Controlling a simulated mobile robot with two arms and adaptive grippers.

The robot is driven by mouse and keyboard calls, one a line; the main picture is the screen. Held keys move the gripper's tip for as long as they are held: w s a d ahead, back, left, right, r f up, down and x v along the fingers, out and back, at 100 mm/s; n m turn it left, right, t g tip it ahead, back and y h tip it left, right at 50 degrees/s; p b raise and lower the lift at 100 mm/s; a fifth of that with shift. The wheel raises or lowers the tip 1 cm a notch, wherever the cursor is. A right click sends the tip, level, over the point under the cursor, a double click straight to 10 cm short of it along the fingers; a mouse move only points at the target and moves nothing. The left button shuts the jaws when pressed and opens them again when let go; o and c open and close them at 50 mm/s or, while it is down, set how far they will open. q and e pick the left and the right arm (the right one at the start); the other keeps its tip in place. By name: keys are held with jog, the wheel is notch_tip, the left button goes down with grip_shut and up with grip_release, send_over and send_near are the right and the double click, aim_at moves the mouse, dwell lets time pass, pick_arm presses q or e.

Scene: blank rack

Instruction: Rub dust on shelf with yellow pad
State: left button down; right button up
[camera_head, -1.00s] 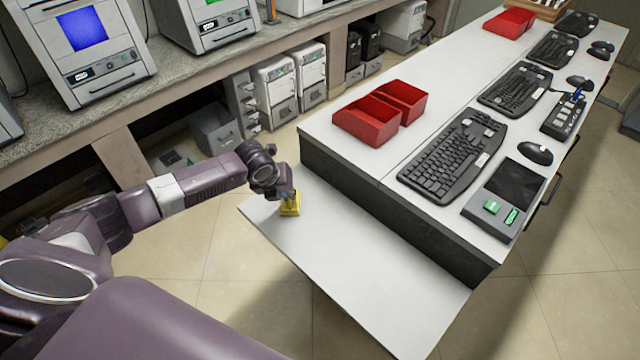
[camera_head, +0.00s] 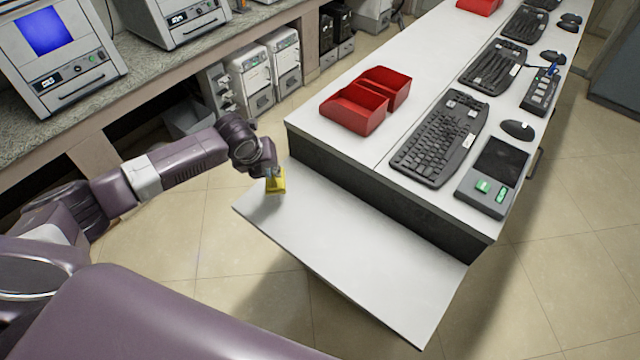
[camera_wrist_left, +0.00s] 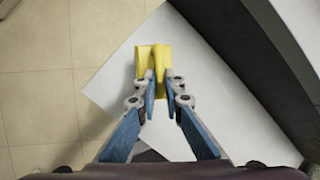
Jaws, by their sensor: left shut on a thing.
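The yellow pad (camera_head: 277,182) is at the far left end of the low white shelf (camera_head: 350,245), near its left edge. My left gripper (camera_head: 274,172) is shut on the pad from above. In the left wrist view the pad (camera_wrist_left: 153,62) sits between the two fingertips (camera_wrist_left: 159,88), over the white shelf (camera_wrist_left: 215,110). I cannot tell whether the pad touches the shelf. No dust can be made out on the shelf. My right gripper is not in view.
A white counter (camera_head: 400,110) with red bins (camera_head: 355,108), keyboards (camera_head: 440,138) and a grey device (camera_head: 492,178) stands above the shelf's back edge. A side bench (camera_head: 110,100) with machines is at the left. The shelf's middle and right are clear.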

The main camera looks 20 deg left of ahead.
pick_arm(q)
jog(key=shift+w+a+r, duration=0.1)
jog(key=shift+a+r, duration=0.05)
jog(key=shift+r, duration=1.05)
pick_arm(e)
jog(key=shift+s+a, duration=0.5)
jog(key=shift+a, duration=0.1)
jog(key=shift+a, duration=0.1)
